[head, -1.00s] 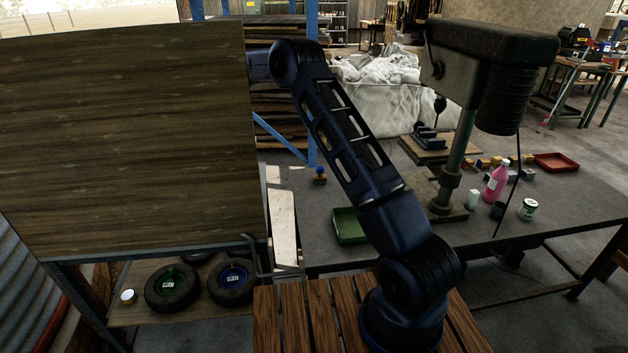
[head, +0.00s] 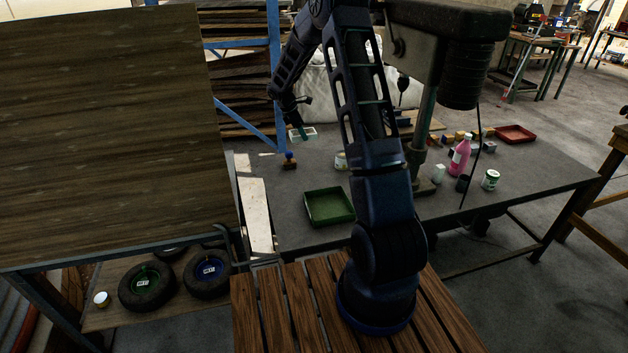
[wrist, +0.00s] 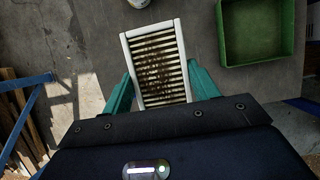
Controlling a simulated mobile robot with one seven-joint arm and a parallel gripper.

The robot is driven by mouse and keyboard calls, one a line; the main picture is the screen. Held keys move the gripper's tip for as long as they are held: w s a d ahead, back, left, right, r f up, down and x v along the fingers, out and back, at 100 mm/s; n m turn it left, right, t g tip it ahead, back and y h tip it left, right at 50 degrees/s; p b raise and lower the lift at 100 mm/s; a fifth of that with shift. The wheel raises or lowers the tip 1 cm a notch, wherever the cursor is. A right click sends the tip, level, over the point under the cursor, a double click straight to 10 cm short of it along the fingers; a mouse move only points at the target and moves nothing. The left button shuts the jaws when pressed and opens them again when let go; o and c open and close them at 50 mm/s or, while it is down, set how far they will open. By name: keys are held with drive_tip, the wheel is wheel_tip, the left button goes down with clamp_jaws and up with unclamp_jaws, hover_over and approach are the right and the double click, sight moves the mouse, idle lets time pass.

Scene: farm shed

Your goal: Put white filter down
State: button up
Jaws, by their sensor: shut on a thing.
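The white filter (wrist: 152,40) is a white-framed rectangle with dirty, ribbed slats. My gripper (wrist: 161,82) is shut on it, one teal finger at each long side, in the wrist view. In the head view the filter (head: 309,133) shows small at the far side of the grey workbench (head: 300,235), with my gripper (head: 301,131) at it. I cannot tell whether the filter touches the bench or is held just above it. My arm hides part of the bench.
An empty green tray (head: 329,207) lies on the bench nearer me. A drill press (head: 420,140), pink bottle (head: 460,156) and green-white can (head: 490,180) stand right. Blue rack posts (head: 272,60) rise behind.

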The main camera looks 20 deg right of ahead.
sight(312, 133)
drive_tip(key=d, duration=0.1)
drive_tip(key=s+d, duration=0.2)
drive_tip(key=d, duration=0.1)
drive_tip(key=shift+s+f, duration=0.1)
drive_tip(key=shift+f, duration=0.3)
drive_tip(key=shift+s+d+f, duration=0.1)
drive_tip(key=shift+d+f, duration=0.05)
drive_tip(key=shift+f, duration=0.2)
wheel_tip(312, 133, down, 19)
drive_tip(key=shift+f, duration=0.1)
drive_tip(key=shift+f, duration=0.15)
drive_tip(key=o, duration=1)
